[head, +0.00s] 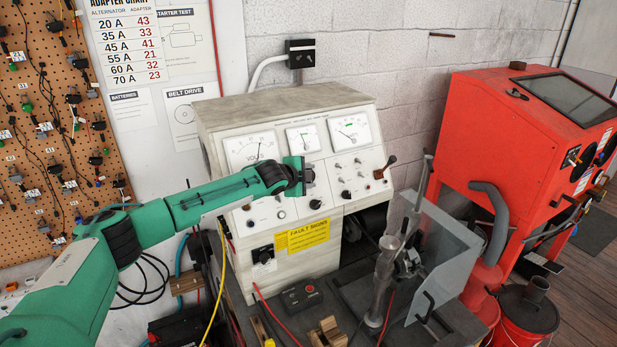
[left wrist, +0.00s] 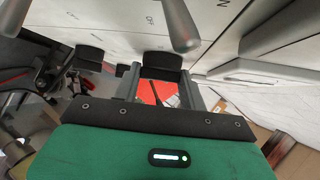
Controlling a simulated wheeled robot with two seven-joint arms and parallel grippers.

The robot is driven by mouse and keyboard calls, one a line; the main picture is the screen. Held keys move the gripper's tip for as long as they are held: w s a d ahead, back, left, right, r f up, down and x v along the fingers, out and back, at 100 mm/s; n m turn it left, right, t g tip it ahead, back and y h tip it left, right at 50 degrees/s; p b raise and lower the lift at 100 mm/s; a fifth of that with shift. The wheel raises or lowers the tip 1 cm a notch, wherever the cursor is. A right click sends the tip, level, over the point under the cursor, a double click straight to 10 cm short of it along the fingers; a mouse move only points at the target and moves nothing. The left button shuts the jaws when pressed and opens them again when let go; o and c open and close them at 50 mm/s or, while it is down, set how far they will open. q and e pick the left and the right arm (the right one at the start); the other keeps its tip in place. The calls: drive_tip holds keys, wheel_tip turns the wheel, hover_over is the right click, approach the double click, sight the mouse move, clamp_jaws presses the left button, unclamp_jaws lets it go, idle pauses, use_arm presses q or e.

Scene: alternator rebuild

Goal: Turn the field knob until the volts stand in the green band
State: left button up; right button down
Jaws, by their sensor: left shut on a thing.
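The white test bench panel (head: 268,200) has a volts meter (head: 245,150) at its upper left. The meter's needle stands near upright, leaning slightly right. I cannot make out a green band on it at this size. My left gripper (head: 306,175) is at the panel, below the middle meter, and hides what is behind it. In the left wrist view, its two fingers (left wrist: 160,88) are on either side of a black knob (left wrist: 162,60) on the panel, and the gripper is shut on it. I cannot read the knob's label. My right gripper is not in view.
Metal toggle levers (left wrist: 180,25) stick out close to my left gripper. A clear guard (head: 445,250) stands right of the bench, before a red cabinet (head: 500,130).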

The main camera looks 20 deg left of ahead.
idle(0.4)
use_arm(q)
drive_tip(key=o, duration=1)
drive_tip(key=shift+s, duration=0.1)
drive_tip(key=shift+s+b, duration=0.3)
drive_tip(key=shift+b, duration=0.05)
drive_tip(key=b+v, duration=0.5)
drive_tip(key=v, duration=0.8)
drive_tip(key=shift+r, duration=0.1)
